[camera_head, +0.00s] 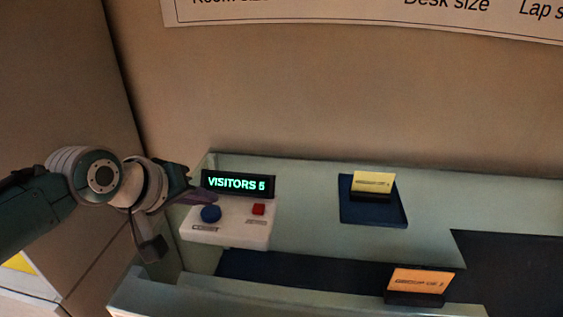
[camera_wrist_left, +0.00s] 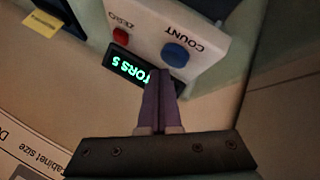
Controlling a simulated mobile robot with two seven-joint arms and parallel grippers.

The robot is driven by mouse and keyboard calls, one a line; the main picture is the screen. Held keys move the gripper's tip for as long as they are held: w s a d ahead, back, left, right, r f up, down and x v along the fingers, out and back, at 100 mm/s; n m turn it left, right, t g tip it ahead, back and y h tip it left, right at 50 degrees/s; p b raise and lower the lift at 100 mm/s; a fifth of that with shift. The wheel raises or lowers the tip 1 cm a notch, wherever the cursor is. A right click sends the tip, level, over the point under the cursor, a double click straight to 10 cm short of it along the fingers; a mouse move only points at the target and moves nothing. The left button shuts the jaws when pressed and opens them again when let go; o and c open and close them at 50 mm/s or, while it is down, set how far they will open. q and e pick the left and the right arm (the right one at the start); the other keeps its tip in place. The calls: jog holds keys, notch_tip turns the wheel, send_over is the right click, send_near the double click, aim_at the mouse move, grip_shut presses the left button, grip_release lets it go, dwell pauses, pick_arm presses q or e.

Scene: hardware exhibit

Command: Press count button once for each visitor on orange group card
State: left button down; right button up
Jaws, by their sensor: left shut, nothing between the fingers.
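The white counter box (camera_head: 232,232) has a blue COUNT button (camera_head: 210,214) at its left and a red button (camera_head: 258,209) at its right. Its display (camera_head: 238,184) reads VISITORS 5. In the left wrist view the blue button (camera_wrist_left: 176,54) is labelled COUNT and the red button (camera_wrist_left: 121,36) ZERO. The orange card (camera_head: 417,281) stands in a dark holder at the front right; it reads GROUP OF and a digit that looks like 7. My left gripper (camera_head: 212,194) is shut and empty, behind the blue button by the display; its fingertips (camera_wrist_left: 161,76) appear apart from the button.
A yellow card (camera_head: 373,182) stands on a dark blue mat (camera_head: 350,211) at the back right; its text is too small to read. A dark strip (camera_head: 300,272) runs along the front. A printed banner (camera_head: 330,14) hangs on the wall. The surface between box and mat is clear.

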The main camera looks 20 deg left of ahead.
aim_at(207, 216)
dwell(0.7)
pick_arm(q)
jog(key=shift+f, duration=0.45)
jog(key=shift+f+b, duration=0.45)
jog(key=shift+b, duration=0.15)
dwell(0.3)
jog(key=shift+r, duration=0.1)
jog(key=shift+r+p, duration=0.75)
jog(key=shift+p, duration=0.25)
notch_tip(207, 216, up, 5)
jog(key=p, duration=0.5)
jog(key=shift+r, duration=0.15)
jog(key=shift+s, duration=0.1)
dwell(0.4)
